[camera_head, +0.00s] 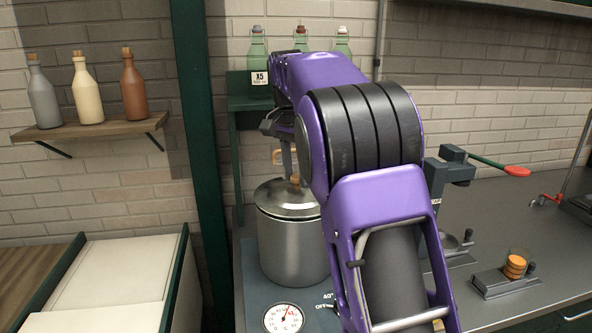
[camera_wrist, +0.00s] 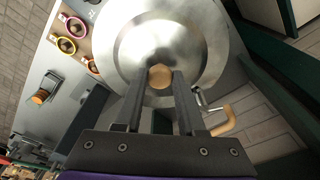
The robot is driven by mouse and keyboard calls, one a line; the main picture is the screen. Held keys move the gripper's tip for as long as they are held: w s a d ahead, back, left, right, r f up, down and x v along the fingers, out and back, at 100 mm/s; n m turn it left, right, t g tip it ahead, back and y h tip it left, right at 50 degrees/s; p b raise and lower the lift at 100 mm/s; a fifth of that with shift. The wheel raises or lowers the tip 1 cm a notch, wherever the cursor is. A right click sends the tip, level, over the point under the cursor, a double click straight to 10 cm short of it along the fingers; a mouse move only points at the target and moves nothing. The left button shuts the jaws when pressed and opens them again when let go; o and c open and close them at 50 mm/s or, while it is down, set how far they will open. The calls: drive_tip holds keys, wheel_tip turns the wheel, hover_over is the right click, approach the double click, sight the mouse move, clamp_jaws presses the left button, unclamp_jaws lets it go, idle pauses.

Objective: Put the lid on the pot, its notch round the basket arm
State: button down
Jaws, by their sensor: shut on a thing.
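The steel pot (camera_head: 290,248) stands on a dark unit with a dial. The round steel lid (camera_head: 280,200) is level at the pot's top; I cannot tell whether it rests fully on the rim. My gripper (camera_head: 293,176) is over the lid, its fingers shut on the wooden knob. In the wrist view my gripper (camera_wrist: 160,82) has one finger on each side of the knob (camera_wrist: 160,74), with the lid (camera_wrist: 130,45) behind. The basket arm's wooden handle (camera_wrist: 226,120) is beside the lid's edge, its metal part running toward the lid. The notch is not clearly visible.
A temperature dial (camera_head: 284,318) is on the unit's front. Green bottles (camera_head: 258,48) stand on a shelf behind my arm. A wall shelf (camera_head: 95,128) with three corked bottles is at left. Right of my arm, the counter (camera_head: 500,225) holds a clamp-like device and a small stand (camera_head: 506,280).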

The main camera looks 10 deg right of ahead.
drive_tip(key=shift+f, duration=0.3)
idle(0.4)
drive_tip(key=shift+c, duration=2.1)
unclamp_jaws()
drive_tip(key=shift+r+p, duration=0.85)
drive_tip(key=shift+r, duration=2.65)
